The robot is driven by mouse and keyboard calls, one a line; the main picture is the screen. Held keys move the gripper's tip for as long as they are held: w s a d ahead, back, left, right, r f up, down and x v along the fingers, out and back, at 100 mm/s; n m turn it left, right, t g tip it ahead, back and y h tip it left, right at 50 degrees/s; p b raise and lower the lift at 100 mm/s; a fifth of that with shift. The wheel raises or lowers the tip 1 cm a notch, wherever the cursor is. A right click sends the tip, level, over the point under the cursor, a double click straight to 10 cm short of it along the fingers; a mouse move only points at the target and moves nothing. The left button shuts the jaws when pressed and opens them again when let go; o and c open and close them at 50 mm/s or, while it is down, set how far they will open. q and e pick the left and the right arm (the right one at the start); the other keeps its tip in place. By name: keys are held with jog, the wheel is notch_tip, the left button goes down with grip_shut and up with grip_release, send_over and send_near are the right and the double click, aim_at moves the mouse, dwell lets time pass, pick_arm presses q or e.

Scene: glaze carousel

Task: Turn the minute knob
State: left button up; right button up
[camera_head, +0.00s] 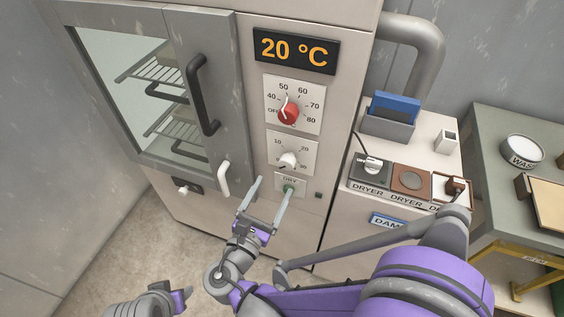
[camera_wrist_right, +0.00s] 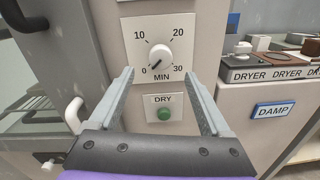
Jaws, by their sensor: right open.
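The white minute knob (camera_head: 289,159) is on a white dial plate (camera_wrist_right: 138,27) marked MIN, low on the dryer front. In the right wrist view the knob (camera_wrist_right: 161,61) has its dark pointer toward the lower left, at about 0. My right gripper (camera_head: 273,182) is open and empty, in front of and just below the knob. In the wrist view its two fingertips (camera_wrist_right: 162,76) stand on either side of the knob with gaps, and no contact shows. Part of my left arm shows at the bottom left; its fingertips cannot be made out.
The red temperature knob (camera_head: 288,113) and the 20 °C display (camera_head: 296,51) are above. The green DRY button (camera_wrist_right: 164,114) is below. A white lever (camera_head: 224,179) is on the left. A cabinet with DRYER slots (camera_head: 372,191) stands to the right.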

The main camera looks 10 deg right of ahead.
aim_at(285, 166)
jog(key=x, duration=0.9)
jog(key=shift+w+d, duration=0.15)
jog(key=shift+d, duration=0.05)
jog(key=shift+c, duration=0.2)
grip_shut()
